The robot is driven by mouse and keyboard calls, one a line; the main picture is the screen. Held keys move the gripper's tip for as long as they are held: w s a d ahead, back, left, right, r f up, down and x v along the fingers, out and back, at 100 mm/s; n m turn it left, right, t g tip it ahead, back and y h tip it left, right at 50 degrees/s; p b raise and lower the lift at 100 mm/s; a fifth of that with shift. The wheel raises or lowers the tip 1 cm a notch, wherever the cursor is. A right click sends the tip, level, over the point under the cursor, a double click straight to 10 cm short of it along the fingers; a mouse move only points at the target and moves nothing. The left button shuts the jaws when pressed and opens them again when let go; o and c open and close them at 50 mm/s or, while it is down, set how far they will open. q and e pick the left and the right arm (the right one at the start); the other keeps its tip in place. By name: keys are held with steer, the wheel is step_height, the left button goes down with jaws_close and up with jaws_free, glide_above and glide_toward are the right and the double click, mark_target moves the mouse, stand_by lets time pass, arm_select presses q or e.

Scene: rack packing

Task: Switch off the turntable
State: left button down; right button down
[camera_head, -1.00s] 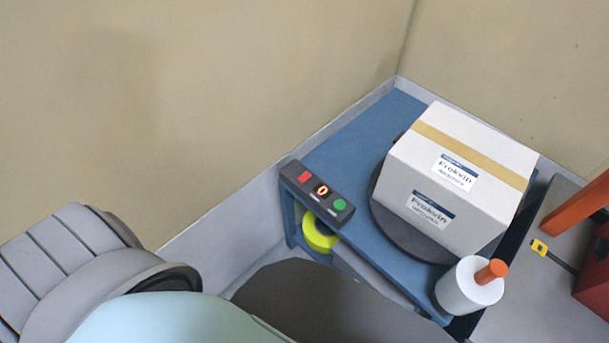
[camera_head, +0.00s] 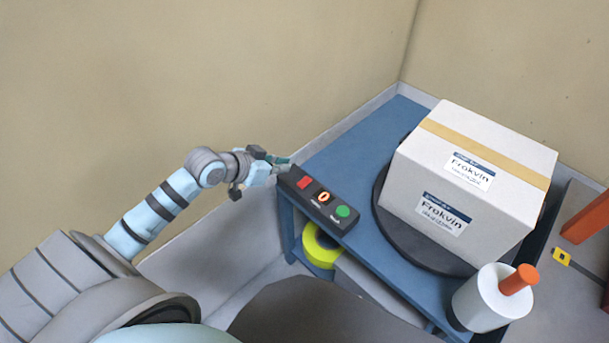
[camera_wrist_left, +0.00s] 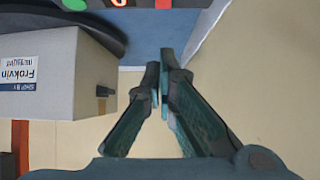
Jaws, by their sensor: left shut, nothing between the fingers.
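The turntable (camera_head: 394,221) is a dark round disc on the blue cart, with a white Frokvin carton (camera_head: 500,200) on it. A dark control panel (camera_head: 333,205) at the cart's left corner carries a red button (camera_head: 304,182), an orange-lit dial (camera_head: 323,197) and a green button (camera_head: 343,212). My left gripper (camera_head: 287,162) is shut and empty, just behind and left of the red button end; contact cannot be told. In the left wrist view the fingertips (camera_wrist_left: 161,72) are together, and the panel (camera_wrist_left: 122,4) shows only partly at the top edge. My right gripper is not in view.
The blue cart (camera_head: 365,135) stands in a corner against the walls. A white roll (camera_head: 478,303) with an orange handle stands at its front. A yellow roll (camera_head: 320,246) sits on the lower shelf. A yellow tape measure (camera_head: 562,257) lies on the grey surface at right.

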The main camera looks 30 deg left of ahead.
arm_select(q)
steer(key=shift+w+a+f, duration=0.1)
steer(key=b, duration=0.4)
glide_above(305, 183)
steer(key=f, duration=0.6)
steer(key=shift+s+a+f, duration=0.1)
steer(key=shift+s+f, duration=0.05)
steer(key=shift+s, duration=0.1)
steer(key=f, duration=0.1)
steer(key=b, duration=0.1)
steer(key=f, duration=0.1)
steer(key=shift+w+f+b, duration=0.25)
steer(key=shift+f+b, duration=0.1)
steer(key=shift+f, duration=0.55)
